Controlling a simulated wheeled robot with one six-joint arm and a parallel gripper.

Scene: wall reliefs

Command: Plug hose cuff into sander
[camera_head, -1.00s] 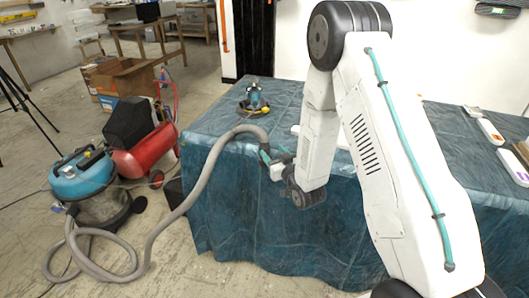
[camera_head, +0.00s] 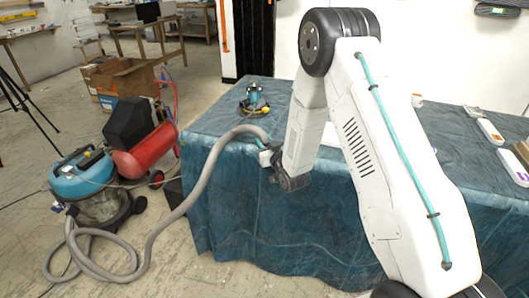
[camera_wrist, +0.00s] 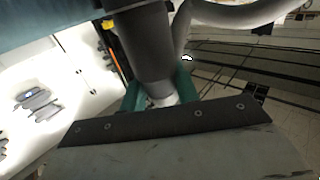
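The grey hose (camera_head: 200,185) runs from the blue vacuum cleaner (camera_head: 84,180) up to my gripper (camera_head: 265,149) at the near edge of the covered table. In the wrist view the dark hose cuff (camera_wrist: 143,45) sits between the teal fingers of my gripper (camera_wrist: 158,92), which is shut on it. The hose (camera_wrist: 235,14) curves off to the upper right there. The teal sander (camera_head: 254,95) stands on the table near its far left corner, behind my gripper and apart from the cuff. Its hose port cannot be made out.
A blue plastic sheet covers the table (camera_head: 215,122). A red compressor (camera_head: 146,150) stands on the floor to the left. A white box (camera_head: 490,131) and other small items lie on the table's right side. The tabletop around the sander is mostly clear.

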